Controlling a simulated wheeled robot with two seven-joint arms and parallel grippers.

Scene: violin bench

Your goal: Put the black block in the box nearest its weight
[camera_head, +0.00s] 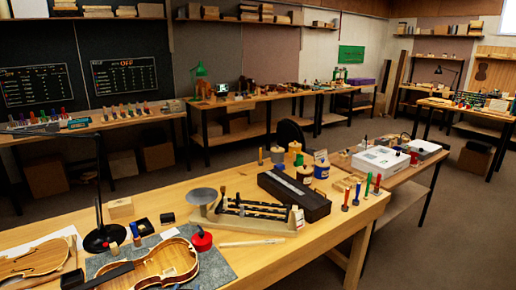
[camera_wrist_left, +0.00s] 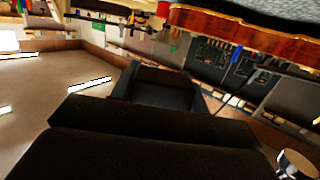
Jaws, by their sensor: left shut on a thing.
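In the left wrist view my left gripper (camera_wrist_left: 162,92) is shut on a dark, squarish block (camera_wrist_left: 163,90). The block sits between its two dark fingers and appears held clear of any surface. Its exact edges are hard to tell against the dark gripper. I cannot make out my left gripper clearly in the head view, and my right gripper is not in view. Which boxes bear weights I cannot read.
A violin body (camera_head: 165,265) lies on a grey mat (camera_head: 215,268) at the front. A black lamp base (camera_head: 104,238) stands at left.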

